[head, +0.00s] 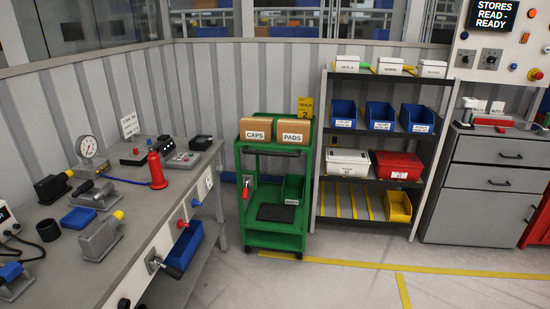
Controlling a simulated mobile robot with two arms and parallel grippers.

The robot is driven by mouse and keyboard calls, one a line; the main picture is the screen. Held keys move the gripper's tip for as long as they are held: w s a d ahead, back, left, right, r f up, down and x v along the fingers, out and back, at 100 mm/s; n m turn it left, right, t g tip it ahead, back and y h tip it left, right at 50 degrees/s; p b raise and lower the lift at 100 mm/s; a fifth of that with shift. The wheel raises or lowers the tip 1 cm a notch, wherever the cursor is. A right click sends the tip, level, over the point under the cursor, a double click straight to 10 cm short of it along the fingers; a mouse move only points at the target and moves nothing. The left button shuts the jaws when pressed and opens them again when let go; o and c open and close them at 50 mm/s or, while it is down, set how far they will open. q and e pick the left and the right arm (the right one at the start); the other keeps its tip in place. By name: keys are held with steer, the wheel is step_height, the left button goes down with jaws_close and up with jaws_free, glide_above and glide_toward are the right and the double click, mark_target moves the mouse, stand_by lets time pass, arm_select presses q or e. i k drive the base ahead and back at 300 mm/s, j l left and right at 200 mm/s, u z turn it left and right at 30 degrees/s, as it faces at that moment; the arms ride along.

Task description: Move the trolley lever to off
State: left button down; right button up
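A green trolley (273,240) stands on the floor near the middle of the head view, against the corrugated wall. A small red lever (247,188) sits on its front left post, below the dark handle bar (271,152). The lever looks roughly upright with a slight tilt; its on and off marks are too small to read. Two brown boxes, CAPS (256,129) and PADS (293,132), stand on the trolley's top, with a yellow tag (305,106) behind them. Neither of my grippers is in view.
A shelf rack (378,184) with bins stands just right of the trolley, then grey drawers (485,195). The floor (340,288) in front is clear, with yellow lines.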

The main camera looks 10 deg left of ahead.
mark_target(245, 192)
steer(key=i+z, duration=0.15)
steer(key=i, duration=0.25)
steer(key=i+j+z, duration=0.2)
steer(key=i, duration=0.15)
steer(key=i+j+z, duration=0.15)
steer(key=i, duration=0.25)
steer(key=i+j+z, duration=0.1)
steer(key=i+j, duration=0.65)
steer(key=j, duration=0.15)
steer(key=i+j+u, duration=0.1)
steer(key=j, duration=0.25)
